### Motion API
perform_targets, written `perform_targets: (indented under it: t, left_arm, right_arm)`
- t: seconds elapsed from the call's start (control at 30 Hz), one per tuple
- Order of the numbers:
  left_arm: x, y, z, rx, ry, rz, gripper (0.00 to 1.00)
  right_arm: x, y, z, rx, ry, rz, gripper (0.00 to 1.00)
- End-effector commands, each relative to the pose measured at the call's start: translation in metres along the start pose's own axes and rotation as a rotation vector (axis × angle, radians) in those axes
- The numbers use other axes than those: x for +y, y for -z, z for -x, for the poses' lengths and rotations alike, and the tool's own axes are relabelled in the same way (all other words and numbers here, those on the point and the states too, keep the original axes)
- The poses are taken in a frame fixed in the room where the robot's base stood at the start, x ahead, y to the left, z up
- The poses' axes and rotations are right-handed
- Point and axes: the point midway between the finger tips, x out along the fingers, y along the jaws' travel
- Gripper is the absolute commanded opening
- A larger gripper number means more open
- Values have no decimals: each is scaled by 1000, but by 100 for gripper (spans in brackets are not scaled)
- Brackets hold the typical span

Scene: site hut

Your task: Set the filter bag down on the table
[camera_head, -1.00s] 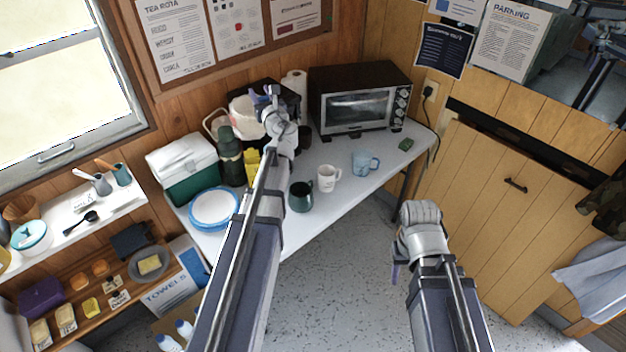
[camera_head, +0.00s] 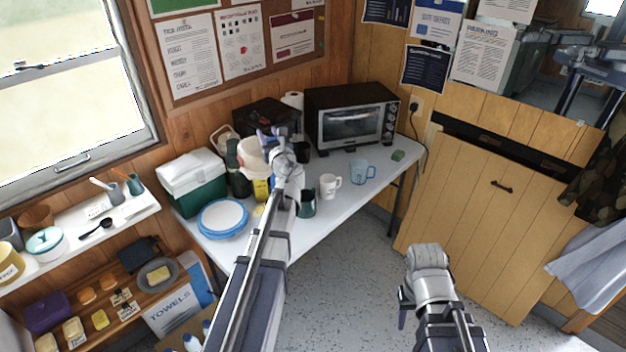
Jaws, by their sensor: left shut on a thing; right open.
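The filter bag appears to be the pale cream, rounded thing (camera_head: 253,158) at my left gripper (camera_head: 268,140). The gripper is shut on it at the back left of the white table (camera_head: 338,213). My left wrist covers its right side. It overlaps a dark green flask (camera_head: 238,172) and a yellow item (camera_head: 261,190) in the picture. I cannot tell whether its underside touches anything. My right gripper (camera_head: 402,300) is open and empty, in front of the table over the floor.
A green-and-white cool box (camera_head: 193,180) and a blue-rimmed plate (camera_head: 223,218) are at the left. A dark green mug (camera_head: 307,204), white mug (camera_head: 329,186), blue cup (camera_head: 361,172) and toaster oven (camera_head: 351,122) are at the right.

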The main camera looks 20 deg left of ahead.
Motion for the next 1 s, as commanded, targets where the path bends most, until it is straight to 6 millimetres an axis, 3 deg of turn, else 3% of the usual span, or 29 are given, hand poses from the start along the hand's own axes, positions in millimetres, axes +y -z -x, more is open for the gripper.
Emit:
perform_targets:
  t: [0.03,0.6,0.8,1.0]
  left_arm:
    - [-1,26,0,0,-1,0,0]
    - [-7,201,6,0,-19,0,0]
    - [-9,233,7,0,-23,1,0]
    - [-9,234,7,0,-24,1,0]
  right_arm:
    - [-2,1,-26,0,0,0,50]
    - [-19,12,-199,0,0,0,50]
    - [-22,13,-232,0,0,0,50]
    - [-22,13,-232,0,0,0,50]
